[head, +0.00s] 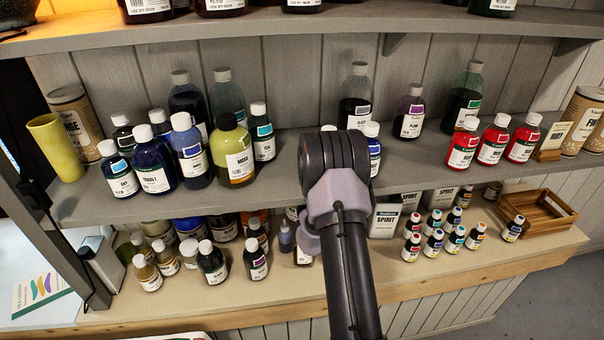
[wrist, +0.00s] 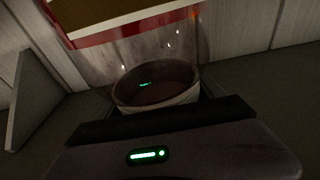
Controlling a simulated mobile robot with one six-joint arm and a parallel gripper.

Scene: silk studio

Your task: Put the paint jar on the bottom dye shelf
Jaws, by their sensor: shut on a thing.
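My gripper (wrist: 157,108) shows in the wrist view, shut on a round, dark-topped thing with a pale rim, which I take for the paint jar (wrist: 158,82). Its label and lower part are hidden. In the head view my arm covers the gripper and whatever it holds, in front of the middle shelf. The bottom shelf (head: 432,275) is a pale wooden ledge under the middle shelf, with bottles at its left and right. The part straight behind my arm is hidden.
The middle shelf (head: 290,160) is crowded with bottles, including a yellow one (head: 232,155) and red ones (head: 492,142). Small bottles (head: 455,240), spirit tins (head: 385,220) and a wooden tray (head: 540,215) stand on the bottom shelf. Its front strip right of my arm is bare.

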